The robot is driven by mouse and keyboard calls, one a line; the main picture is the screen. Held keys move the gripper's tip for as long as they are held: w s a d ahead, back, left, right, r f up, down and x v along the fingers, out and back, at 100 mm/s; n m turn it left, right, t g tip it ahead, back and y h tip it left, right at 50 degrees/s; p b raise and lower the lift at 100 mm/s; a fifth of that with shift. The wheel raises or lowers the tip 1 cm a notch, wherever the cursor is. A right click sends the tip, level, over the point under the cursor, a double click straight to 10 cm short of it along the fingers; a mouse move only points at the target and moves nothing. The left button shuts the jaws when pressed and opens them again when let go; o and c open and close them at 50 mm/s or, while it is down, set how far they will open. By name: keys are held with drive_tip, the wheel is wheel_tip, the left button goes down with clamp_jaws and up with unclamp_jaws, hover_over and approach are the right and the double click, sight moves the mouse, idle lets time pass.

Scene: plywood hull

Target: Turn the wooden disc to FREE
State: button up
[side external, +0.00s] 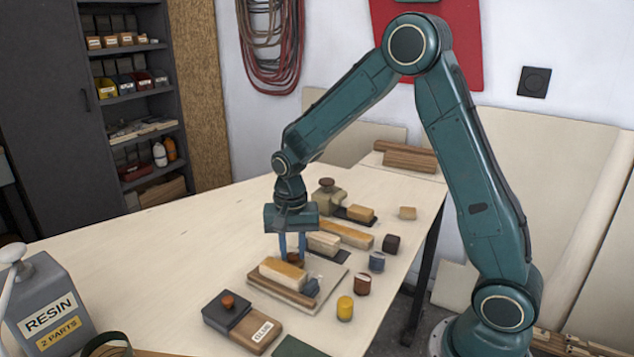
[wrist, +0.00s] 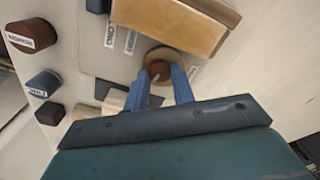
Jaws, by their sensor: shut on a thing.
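The wooden disc (wrist: 183,58) lies on a pale board, with a darker brown round knob (wrist: 159,68) at its middle. A short pale mark shows on the knob, towards my gripper. My gripper (wrist: 164,84) has its two blue fingers on either side of the knob and is shut on it. In the side view my gripper (side external: 292,250) points straight down behind the wooden block, and only a dark brown bit of knob shows between the fingers. Small white labels (wrist: 108,34) stand by the disc; I cannot read FREE on any of them.
A tan wooden block on a brown bar (side external: 283,272) lies close beside the disc. Small dark, red-brown and yellow jars (side external: 345,308) stand to the right. A glue box (side external: 242,320) is in front, a resin can (side external: 50,310) at left. The table's left middle is clear.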

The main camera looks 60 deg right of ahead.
sight(293, 254)
drive_tip(key=shift+r+m, duration=0.1)
drive_tip(key=shift+m, duration=0.4)
drive_tip(key=o, duration=1)
wheel_tip(293, 254, up, 14)
idle(0.3)
idle(0.3)
